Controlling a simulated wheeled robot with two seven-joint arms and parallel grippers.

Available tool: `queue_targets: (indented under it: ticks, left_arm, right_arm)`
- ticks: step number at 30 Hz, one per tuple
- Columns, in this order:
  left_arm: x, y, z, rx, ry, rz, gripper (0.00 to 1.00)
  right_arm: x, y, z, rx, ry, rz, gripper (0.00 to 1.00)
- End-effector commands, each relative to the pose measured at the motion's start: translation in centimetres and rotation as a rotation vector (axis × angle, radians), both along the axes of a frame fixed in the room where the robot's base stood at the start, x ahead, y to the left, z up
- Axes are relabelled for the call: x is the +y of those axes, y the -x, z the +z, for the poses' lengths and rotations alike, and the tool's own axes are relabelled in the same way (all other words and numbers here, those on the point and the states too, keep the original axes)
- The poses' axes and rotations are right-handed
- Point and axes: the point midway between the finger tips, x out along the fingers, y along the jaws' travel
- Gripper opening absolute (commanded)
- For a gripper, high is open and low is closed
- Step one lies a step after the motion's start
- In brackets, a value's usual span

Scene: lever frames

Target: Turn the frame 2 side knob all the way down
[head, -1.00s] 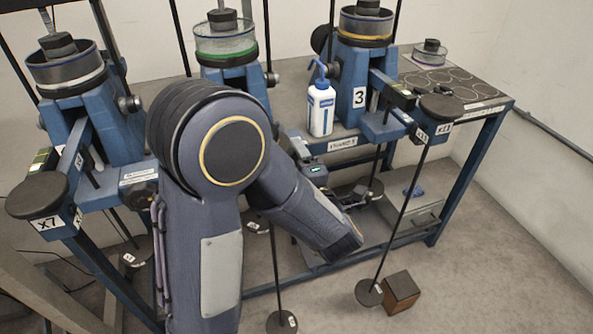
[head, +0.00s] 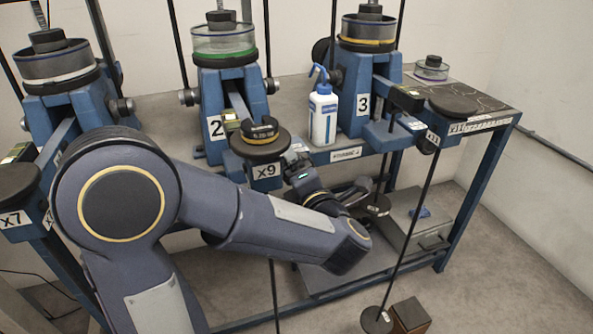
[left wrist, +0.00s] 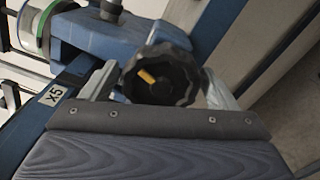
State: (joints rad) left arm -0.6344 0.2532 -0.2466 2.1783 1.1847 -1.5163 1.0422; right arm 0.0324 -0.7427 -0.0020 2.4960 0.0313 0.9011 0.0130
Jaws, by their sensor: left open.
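Frame 2 (head: 215,128) is a blue stand with a green-ringed clear cup on top and a lever running forward to a dark round plate marked x9 (head: 260,143). In the left wrist view a black scalloped knob (left wrist: 158,84) with an orange mark sits beside a blue body. My left gripper (head: 294,160) is close to the right of the x9 plate. In the left wrist view its open fingers (left wrist: 160,92) stand on either side of the knob; I cannot tell whether they touch it. In the head view I cannot make out this knob. My right gripper is out of view.
A white and blue bottle (head: 323,112) stands between frames 2 and 3. Frame 3 (head: 361,105) is on the right, with its own lever and plate. Another blue frame (head: 64,90) stands at left. Thin rods hang below the levers. A brown block (head: 409,315) lies on the floor.

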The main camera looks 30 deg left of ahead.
Motion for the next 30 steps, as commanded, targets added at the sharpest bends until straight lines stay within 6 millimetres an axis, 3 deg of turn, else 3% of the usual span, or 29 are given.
queue_targets:
  ticks: [18,30]
  left_arm:
    - [-4.5,3.6,-0.1,0.001,-0.002,-0.007,0.82]
    - [-4.7,3.8,-0.1,0.005,0.001,-0.013,0.82]
  right_arm:
    - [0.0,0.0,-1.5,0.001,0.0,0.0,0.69]
    - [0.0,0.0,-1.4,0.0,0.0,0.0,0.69]
